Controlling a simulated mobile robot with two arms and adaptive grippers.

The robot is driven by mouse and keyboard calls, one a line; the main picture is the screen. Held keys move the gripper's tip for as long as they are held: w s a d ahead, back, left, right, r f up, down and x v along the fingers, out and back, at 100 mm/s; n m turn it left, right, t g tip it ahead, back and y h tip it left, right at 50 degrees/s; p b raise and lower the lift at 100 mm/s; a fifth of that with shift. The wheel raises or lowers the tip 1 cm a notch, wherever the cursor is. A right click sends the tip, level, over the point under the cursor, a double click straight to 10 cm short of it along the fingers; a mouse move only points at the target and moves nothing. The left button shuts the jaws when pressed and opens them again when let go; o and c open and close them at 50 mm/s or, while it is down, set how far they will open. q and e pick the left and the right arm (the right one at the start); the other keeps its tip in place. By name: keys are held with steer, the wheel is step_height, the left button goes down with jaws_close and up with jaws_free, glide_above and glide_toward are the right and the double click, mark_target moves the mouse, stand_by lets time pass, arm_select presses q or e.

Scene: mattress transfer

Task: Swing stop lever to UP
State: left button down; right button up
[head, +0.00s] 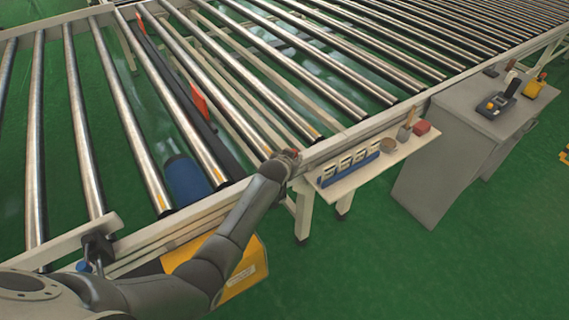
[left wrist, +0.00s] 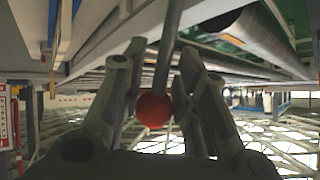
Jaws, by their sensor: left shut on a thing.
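The stop lever shows in the left wrist view as a thin grey rod (left wrist: 168,45) with a red ball knob (left wrist: 153,111). My left gripper (left wrist: 163,62) has its two fingers on either side of the rod and is shut on the lever, with the knob between the fingers. In the head view my left gripper (head: 289,156) is at the front rail of the roller conveyor, where my arm hides most of the lever. My right gripper is in neither view.
A grey cabinet (head: 425,185) stands to the right. A yellow box (head: 240,272) is below my arm. Green floor is clear at lower right.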

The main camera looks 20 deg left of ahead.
arm_select(q)
steer(key=shift+w+d+f+g+y+b, duration=0.15)
steer(key=shift+w+d+f+g+b, duration=0.05)
steer(key=shift+w+d, duration=0.2)
steer(key=shift+w+d+f+g+y+b, duration=0.15)
steer(key=shift+w+d+g, duration=0.1)
steer(key=shift+w, duration=0.1)
steer(key=c, duration=1.4)
jaws_free()
steer(key=shift+c, duration=0.2)
steer(key=o, duration=0.3)
steer(key=shift+w+d+f, duration=0.1)
steer(key=shift+w+f, duration=0.05)
steer(key=shift+w, duration=0.05)
steer(key=shift+o, duration=0.2)
steer(key=shift+s, duration=0.15)
steer(key=a+v, duration=0.1)
steer(key=v, duration=1.1)
steer(key=shift+d, duration=0.5)
